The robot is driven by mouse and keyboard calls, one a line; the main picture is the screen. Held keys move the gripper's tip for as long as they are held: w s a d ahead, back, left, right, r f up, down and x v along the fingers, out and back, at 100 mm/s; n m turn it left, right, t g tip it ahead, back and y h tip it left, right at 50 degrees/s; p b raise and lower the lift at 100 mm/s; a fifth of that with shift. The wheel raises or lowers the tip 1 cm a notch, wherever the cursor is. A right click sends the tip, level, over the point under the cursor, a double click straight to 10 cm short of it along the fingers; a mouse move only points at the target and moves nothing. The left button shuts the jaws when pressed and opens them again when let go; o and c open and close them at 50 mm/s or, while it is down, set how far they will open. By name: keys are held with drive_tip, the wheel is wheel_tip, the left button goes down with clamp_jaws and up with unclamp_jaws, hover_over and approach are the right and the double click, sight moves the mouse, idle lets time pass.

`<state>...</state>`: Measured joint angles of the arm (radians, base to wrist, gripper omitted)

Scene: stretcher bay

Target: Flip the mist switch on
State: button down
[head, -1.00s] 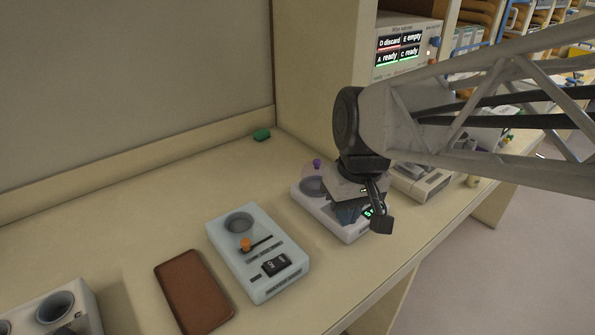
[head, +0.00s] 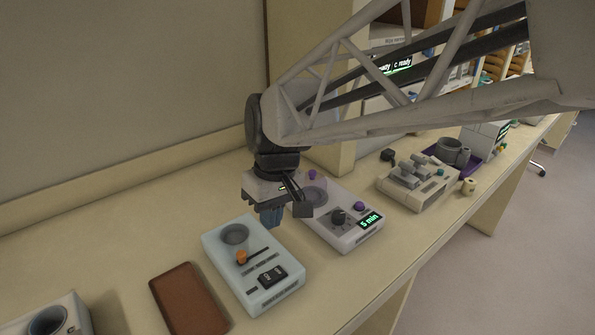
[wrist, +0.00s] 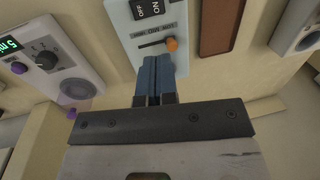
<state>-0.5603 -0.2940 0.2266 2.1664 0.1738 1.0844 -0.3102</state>
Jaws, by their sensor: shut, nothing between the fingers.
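The pale blue unit (head: 222,262) stands on the bench with a round well, an orange slider knob (head: 241,257) and a black rocker switch (head: 272,276). In the wrist view the rocker (wrist: 147,9) carries OFF and ON marks and is cut by the top edge. Which side is pressed I cannot tell. My gripper (head: 271,222) points down above the unit's back right side, apart from the rocker. Its blue fingers (wrist: 157,66) are together and empty. In the wrist view they appear just beside the orange knob (wrist: 171,44) and its LOW-MED-HIGH slot.
A white unit (head: 345,236) with a dial, purple knobs and a green "5 min" display stands close on the right. A brown pad (head: 188,300) lies left of the blue unit. Farther right is a beige device (head: 432,188). The bench front between pad and edge is clear.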

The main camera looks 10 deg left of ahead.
sight(270, 275)
idle(0.3)
drive_tip(key=f, duration=0.4)
drive_tip(key=s+a+f, duration=0.1)
drive_tip(key=f, duration=0.8)
drive_tip(key=shift+s+a+f, duration=0.25)
drive_tip(key=shift+s+f, duration=0.05)
drive_tip(key=shift+f, duration=0.1)
drive_tip(key=shift+f, duration=0.1)
drive_tip(key=shift+f, duration=0.15)
drive_tip(key=shift+w+d, duration=0.1)
idle(0.4)
drive_tip(key=shift+w+d+r, duration=0.35)
